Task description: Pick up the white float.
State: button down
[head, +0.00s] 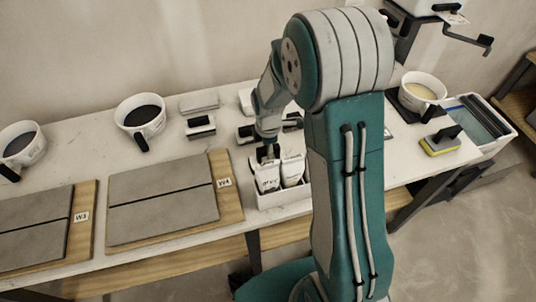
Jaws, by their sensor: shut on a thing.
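My gripper (268,151) is low over the front middle of the table, partly hidden by my own arm. It is shut at the top of the left white bag (266,178), which stands in a white box (284,198) beside another white bag (292,168). The fingertips are small and hard to make out. A white float with a black part (200,126) lies on the table to the left, apart from my gripper. Similar dark-and-white tools lie just left (245,134) and right (292,122) of the gripper; I cannot tell exactly what they are.
Grey tile panels on wooden boards (232,205) lie at the left front. White buckets (141,116) stand behind them, another (420,92) at the right. A yellow sponge tool (440,142) and a water tray (484,122) are far right. A pale block (199,102) lies at the back.

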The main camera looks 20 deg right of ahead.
notch_tip(320, 180, up, 10)
dwell(0.4)
jog(key=shift+a, duration=0.15)
